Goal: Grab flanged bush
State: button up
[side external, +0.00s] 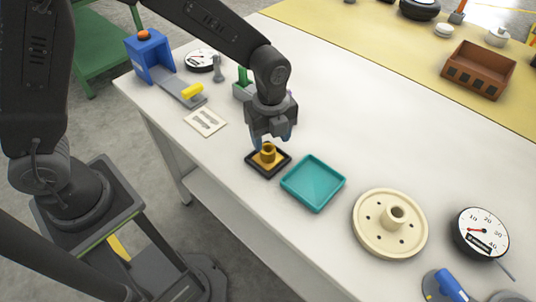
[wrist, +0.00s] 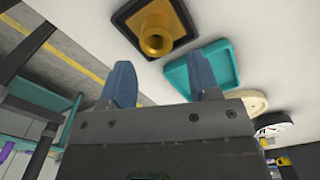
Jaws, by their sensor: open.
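The flanged bush (side external: 267,152) is a brass-coloured collar standing upright on an orange-yellow square inside a small dark tray (side external: 254,162). My gripper (side external: 271,140) is open just above and around the bush's top in the side view; I cannot tell whether the fingers touch it. In the wrist view the bush (wrist: 158,38) shows with its bore facing the camera, in its dark tray (wrist: 187,12). The two blue fingers of my gripper (wrist: 163,82) stand apart with nothing between them, and the bush appears beyond their tips.
A teal tray (side external: 313,183) lies close to the right of the dark tray. A cream flanged wheel (side external: 375,228) and a dial gauge (side external: 480,233) lie farther right. A blue stand (side external: 150,58) and a card with grey shapes (side external: 205,120) are at left.

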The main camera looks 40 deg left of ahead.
aim_at(270, 148)
jog(key=f, duration=0.5)
jog(key=shift+w+a+f, duration=0.15)
jog(key=shift+w+a, duration=0.05)
jog(key=shift+a, duration=0.05)
jog(key=c, duration=0.9)
jog(key=shift+r, duration=0.2)
